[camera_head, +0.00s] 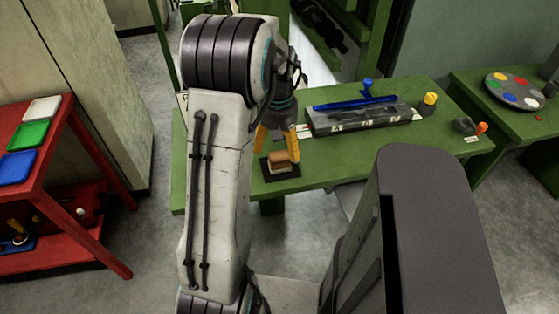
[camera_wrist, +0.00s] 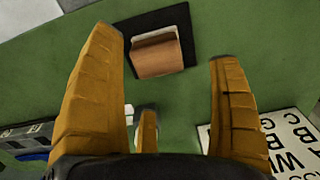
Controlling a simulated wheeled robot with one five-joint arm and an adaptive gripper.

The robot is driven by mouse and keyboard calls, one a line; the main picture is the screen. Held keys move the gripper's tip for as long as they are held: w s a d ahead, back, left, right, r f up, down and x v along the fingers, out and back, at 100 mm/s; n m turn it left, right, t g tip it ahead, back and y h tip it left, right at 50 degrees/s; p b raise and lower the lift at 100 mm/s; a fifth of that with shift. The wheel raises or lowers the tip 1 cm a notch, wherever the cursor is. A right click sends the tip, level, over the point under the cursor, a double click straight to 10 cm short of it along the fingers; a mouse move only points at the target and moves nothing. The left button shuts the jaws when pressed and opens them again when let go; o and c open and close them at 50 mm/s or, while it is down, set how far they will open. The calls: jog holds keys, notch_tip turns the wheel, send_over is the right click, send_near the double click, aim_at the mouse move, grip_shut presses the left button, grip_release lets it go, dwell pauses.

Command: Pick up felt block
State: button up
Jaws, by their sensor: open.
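The felt block (camera_head: 283,160) is a small brown and cream block on a black square mat (camera_head: 267,173) near the front edge of the green table. In the wrist view the block (camera_wrist: 158,57) shows a tan-brown side and a pale top strip, and it lies on the black mat (camera_wrist: 185,25). My gripper (camera_head: 277,143) hangs over the table just behind and above the block. In the wrist view my gripper (camera_wrist: 170,65) has its orange fingers wide apart, with the block beyond them and nothing held.
A grey tray (camera_head: 360,118) with a blue tool (camera_head: 350,103) stands right of my gripper. A yellow-topped item (camera_head: 430,100) is farther right. A red stand (camera_head: 60,160) with coloured plates is at left. A lettered card (camera_wrist: 289,135) lies near one finger.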

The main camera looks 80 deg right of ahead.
aim_at(280, 155)
jog(key=shift+s+f, duration=0.2)
jog(key=shift+f, duration=2.3)
jog(key=shift+c, duration=0.4)
jog(key=c, duration=1.4)
